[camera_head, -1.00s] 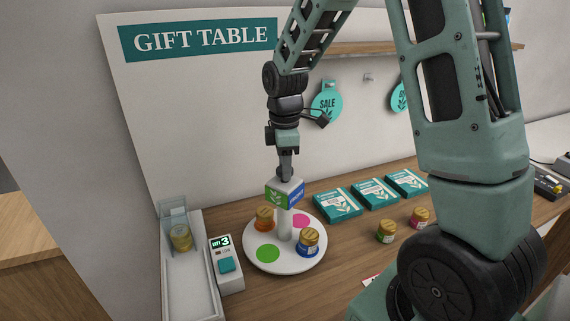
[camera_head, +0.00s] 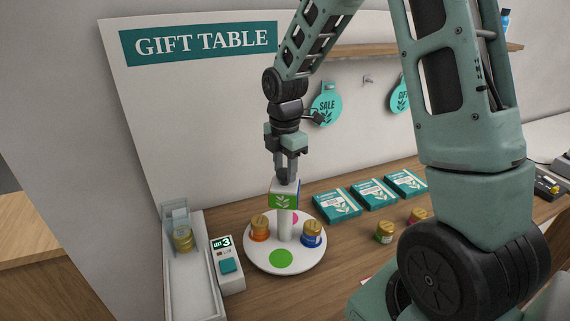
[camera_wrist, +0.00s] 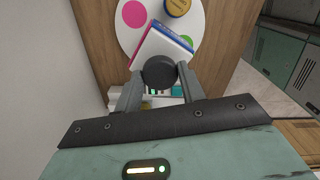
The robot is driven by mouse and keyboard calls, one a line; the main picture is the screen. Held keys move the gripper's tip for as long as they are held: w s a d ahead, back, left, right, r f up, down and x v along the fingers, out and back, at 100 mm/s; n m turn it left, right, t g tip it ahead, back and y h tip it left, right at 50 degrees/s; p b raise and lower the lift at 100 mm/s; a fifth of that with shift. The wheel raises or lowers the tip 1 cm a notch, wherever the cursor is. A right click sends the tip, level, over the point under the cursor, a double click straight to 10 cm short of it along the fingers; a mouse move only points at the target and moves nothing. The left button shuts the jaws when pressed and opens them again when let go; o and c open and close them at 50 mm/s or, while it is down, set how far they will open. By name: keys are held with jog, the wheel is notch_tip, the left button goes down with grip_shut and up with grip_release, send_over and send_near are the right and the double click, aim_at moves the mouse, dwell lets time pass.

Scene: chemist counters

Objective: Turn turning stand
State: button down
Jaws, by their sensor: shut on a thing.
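The turning stand is a round white plate (camera_head: 262,262) with a white central post (camera_head: 285,226) and a sign block (camera_head: 284,200) on top. The block's green leaf face points to the front. My gripper (camera_head: 286,176) is above the block, shut on the dark knob (camera_wrist: 159,71) at its top. The plate carries an orange jar (camera_head: 260,230) at left and a blue jar (camera_head: 311,235) at right, both with gold lids. A bare green spot (camera_head: 281,258) lies at the front, and a pink spot (camera_wrist: 136,14) shows in the wrist view.
A small device (camera_head: 227,266) reading 3 stands left of the plate, beside a clear-walled tray (camera_head: 190,283) holding a gold-lidded jar (camera_head: 183,239). Several teal boxes (camera_head: 337,205) lie at the back right.

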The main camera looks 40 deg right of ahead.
jog(key=shift+w+r+n+p, duration=0.1)
jog(key=shift+r+n+p, duration=0.05)
jog(key=shift+n+p, duration=0.6)
jog(key=shift+r+n+p, duration=0.1)
jog(key=shift+n+p, duration=0.45)
jog(key=shift+n, duration=0.4)
jog(key=shift+n+p, duration=0.65)
jog(key=shift+n, duration=0.15)
jog(key=shift+f+n+p, duration=0.15)
jog(key=shift+n+p, duration=0.25)
jog(key=shift+n, duration=0.1)
jog(key=c, duration=0.9)
grip_release()
jog(key=shift+o, duration=0.2)
notch_tip(320, 180, up, 17)
jog(key=b, duration=0.2)
jog(key=shift+r+b, duration=0.2)
jog(key=shift+b, duration=0.15)
jog(key=shift+a+f, duration=0.1)
jog(key=shift+a, duration=0.05)
